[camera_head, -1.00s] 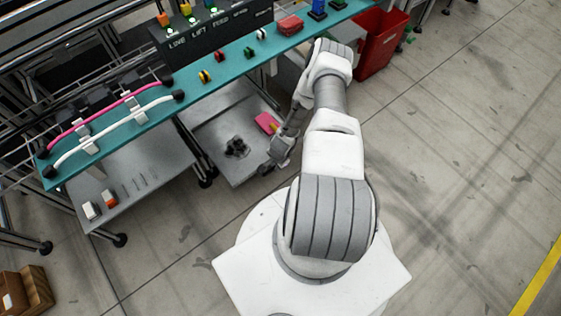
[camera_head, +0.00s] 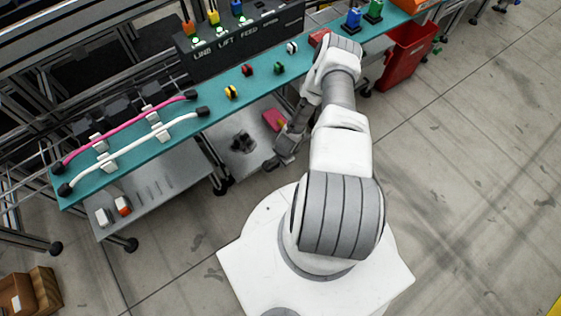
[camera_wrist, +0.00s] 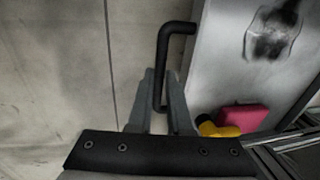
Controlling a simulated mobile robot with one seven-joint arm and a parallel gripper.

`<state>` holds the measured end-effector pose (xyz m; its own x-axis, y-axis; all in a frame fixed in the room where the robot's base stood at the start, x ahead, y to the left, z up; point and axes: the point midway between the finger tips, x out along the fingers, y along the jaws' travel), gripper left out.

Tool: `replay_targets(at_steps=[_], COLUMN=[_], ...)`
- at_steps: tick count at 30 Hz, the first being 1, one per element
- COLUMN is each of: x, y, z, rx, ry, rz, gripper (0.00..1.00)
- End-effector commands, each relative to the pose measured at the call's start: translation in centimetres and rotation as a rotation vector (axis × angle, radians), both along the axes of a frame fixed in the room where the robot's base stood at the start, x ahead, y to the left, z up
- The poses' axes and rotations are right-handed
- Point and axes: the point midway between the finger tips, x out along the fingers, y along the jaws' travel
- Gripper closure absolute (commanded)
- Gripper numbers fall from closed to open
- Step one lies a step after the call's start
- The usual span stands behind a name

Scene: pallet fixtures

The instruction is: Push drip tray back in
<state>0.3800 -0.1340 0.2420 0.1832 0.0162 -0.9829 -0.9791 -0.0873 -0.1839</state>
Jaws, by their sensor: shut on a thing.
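The drip tray (camera_head: 240,167) is a grey metal tray under the teal bench, with its front part sticking out. It has a dark stain and carries a pink-red block with a yellow thing beside it. In the wrist view the tray (camera_wrist: 215,65) shows at the right, with a black bent handle (camera_wrist: 163,50) along its front. My gripper (camera_wrist: 162,88) is shut on the handle, one finger on each side. In the head view my gripper (camera_head: 276,163) is at the tray's front right corner, where my arm partly hides it.
The teal bench (camera_head: 180,130) overhangs the tray and carries hoses, knobs and a control box (camera_head: 235,45). A grey lower shelf (camera_head: 150,185) stands left of the tray. A red bin (camera_head: 408,55) stands beyond my arm. The floor in front is clear.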

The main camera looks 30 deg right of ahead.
Motion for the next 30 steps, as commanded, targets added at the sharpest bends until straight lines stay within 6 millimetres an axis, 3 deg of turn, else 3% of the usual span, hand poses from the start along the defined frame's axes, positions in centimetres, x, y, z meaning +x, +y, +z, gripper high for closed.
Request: replay_targets(at_steps=[14,15,19,30], x=[0.18,0.18,0.14,-0.02], y=[-0.04,-0.04,-0.03,-0.03], z=[0.07,0.07,0.06,0.43], rx=[-0.001,-0.001,-0.001,0.000], ry=[-0.003,-0.003,-0.002,-0.001], rz=[0.001,0.001,0.001,0.001], gripper=[1.00,0.79,0.56,0.53])
